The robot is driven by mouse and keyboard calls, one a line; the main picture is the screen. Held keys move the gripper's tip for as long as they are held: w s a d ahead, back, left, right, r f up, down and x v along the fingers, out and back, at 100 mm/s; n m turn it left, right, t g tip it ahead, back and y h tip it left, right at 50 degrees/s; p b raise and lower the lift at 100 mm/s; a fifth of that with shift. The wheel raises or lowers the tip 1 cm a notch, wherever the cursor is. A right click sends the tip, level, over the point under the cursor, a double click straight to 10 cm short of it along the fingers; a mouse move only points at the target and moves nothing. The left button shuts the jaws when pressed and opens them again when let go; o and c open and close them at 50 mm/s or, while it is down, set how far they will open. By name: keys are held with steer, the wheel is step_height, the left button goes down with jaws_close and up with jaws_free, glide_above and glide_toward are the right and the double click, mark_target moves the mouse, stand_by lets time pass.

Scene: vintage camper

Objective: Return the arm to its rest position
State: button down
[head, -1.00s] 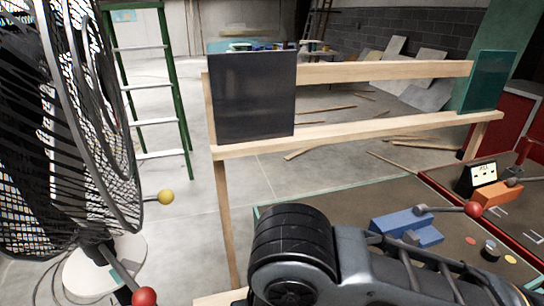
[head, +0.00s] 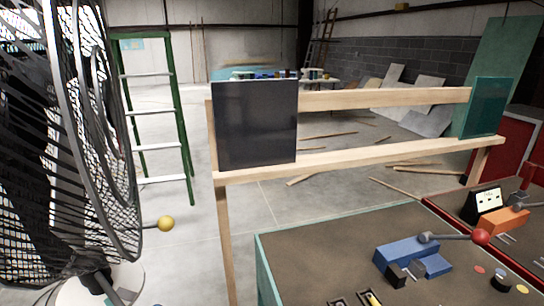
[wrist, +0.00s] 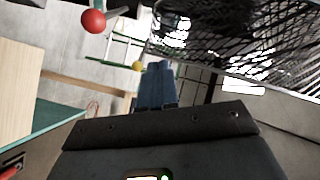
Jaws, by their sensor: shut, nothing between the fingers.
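My gripper (wrist: 157,70) shows in the wrist view as two blue fingers side by side, closed together beyond the dark wrist housing. Nothing shows between the fingers. A red ball knob (wrist: 93,21) on a lever appears to the upper left of the fingers, and a yellow ball knob (wrist: 138,65) appears just left of their tips; both look apart from them. In the head view neither my arm nor my gripper is in sight.
A large caged fan (head: 75,150) stands close on the left, with a yellow knob (head: 165,223). A wooden frame (head: 360,158) holds a dark panel (head: 256,125). A bench (head: 330,240) at lower right carries a blue lever device (head: 405,258). A green ladder (head: 183,120) stands behind.

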steer(key=s+d+f+m+t+h, duration=0.2)
steer(key=s+d+f+h, duration=0.35)
steer(key=d, duration=0.35)
steer(key=s+d+f+m+t+h, duration=0.1)
steer(key=s+d+f+t+h, duration=0.25)
steer(key=d+f, duration=0.45)
steer(key=s+d+r+n+h, duration=0.1)
steer(key=s+d+n+h, duration=0.1)
steer(key=s+d, duration=0.6)
steer(key=s+d+r+n+g+h, duration=0.1)
steer(key=s+d+n+h, duration=0.1)
steer(key=s+d, duration=0.5)
steer(key=shift+s+d+r+n+b, duration=0.35)
steer(key=shift+d+n, duration=0.2)
steer(key=shift+n, duration=0.35)
